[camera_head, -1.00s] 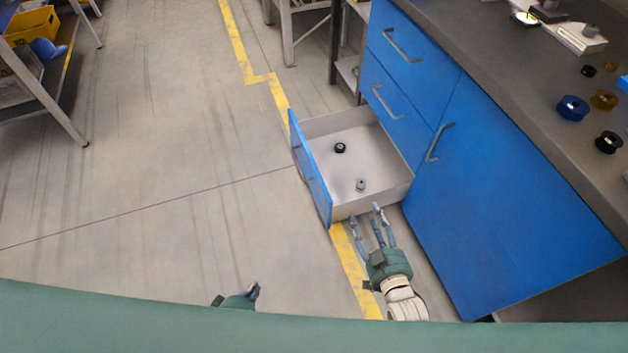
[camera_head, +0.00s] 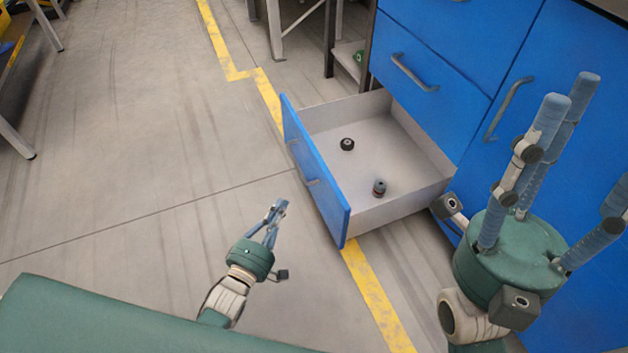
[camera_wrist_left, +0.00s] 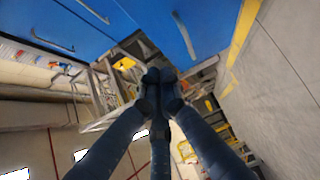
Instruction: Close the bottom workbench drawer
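The bottom drawer (camera_head: 395,212) of the blue workbench (camera_head: 465,95) stands pulled out, its pale inside showing. Its blue front panel (camera_head: 325,200) faces left and has a grey handle. A blue panel with a handle, apparently the drawer front (camera_wrist_left: 205,22), shows in the left wrist view. My left gripper (camera_head: 278,208) is outside the drawer, left of the front panel, with a visible gap. Its fingers meet at the tips in the left wrist view (camera_wrist_left: 160,76), holding nothing. My right gripper (camera_head: 588,140) is raised at the right before the cabinet, fingers spread and empty.
A black round part (camera_head: 347,144) and a dark small part (camera_head: 379,188) lie in the drawer. The drawer above (camera_head: 425,85) is shut. A dark-framed shelf (camera_head: 350,60) stands behind the open drawer. The floor (camera_head: 150,150) to the left is clear.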

